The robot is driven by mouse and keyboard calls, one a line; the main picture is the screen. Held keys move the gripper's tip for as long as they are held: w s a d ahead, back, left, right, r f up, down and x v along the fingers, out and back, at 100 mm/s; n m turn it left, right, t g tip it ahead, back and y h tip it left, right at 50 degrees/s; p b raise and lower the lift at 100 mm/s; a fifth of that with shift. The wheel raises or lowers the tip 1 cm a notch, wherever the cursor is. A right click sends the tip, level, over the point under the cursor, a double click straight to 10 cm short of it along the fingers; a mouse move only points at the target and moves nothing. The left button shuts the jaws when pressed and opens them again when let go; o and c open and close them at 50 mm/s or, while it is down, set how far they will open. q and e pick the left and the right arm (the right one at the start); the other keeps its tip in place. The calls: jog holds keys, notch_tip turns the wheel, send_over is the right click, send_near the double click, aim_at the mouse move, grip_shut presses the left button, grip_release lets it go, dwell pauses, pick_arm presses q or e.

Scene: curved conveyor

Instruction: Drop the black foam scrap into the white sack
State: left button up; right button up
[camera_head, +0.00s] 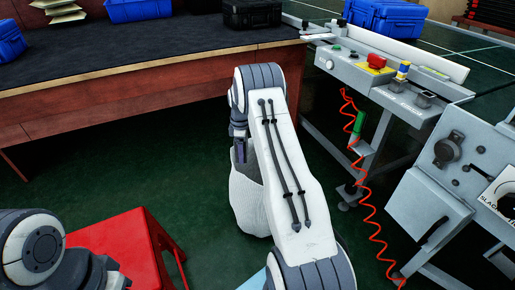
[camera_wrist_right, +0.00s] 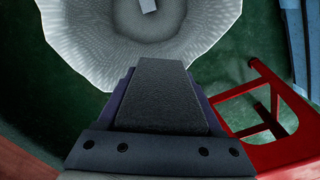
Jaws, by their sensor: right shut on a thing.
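The black foam scrap (camera_wrist_right: 161,98) is a dark, rough-textured block held between the fingers of my right gripper (camera_wrist_right: 160,85) in the right wrist view. The white sack (camera_wrist_right: 85,45) stands open beneath it, and the foam's far end overlaps the sack's near rim and opening in that view. In the head view the white sack (camera_head: 247,207) stands on the green floor, partly hidden behind my right arm. My right gripper (camera_head: 240,150) points down at the sack's mouth there, and the foam is hard to make out. My left gripper is out of view.
A red stool (camera_head: 118,245) stands left of the sack. A dark-topped workbench (camera_head: 130,55) with blue cases (camera_head: 140,10) lies behind. A grey control panel (camera_head: 370,75) and a red coiled hose (camera_head: 367,190) are on the right. A small pale object (camera_wrist_right: 148,6) shows inside the sack.

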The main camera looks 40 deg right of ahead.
jog(key=d+f+n+b, duration=0.2)
jog(key=d+f+b, duration=0.3)
jog(key=d+f, duration=0.2)
jog(key=shift+f+n+b, duration=0.4)
jog(key=shift+f, duration=0.05)
jog(key=shift+w, duration=0.1)
jog(key=o, duration=1.3)
notch_tip(320, 180, up, 10)
jog(key=p, duration=0.4)
jog(key=shift+r+p, duration=0.25)
jog(key=shift+p, duration=0.05)
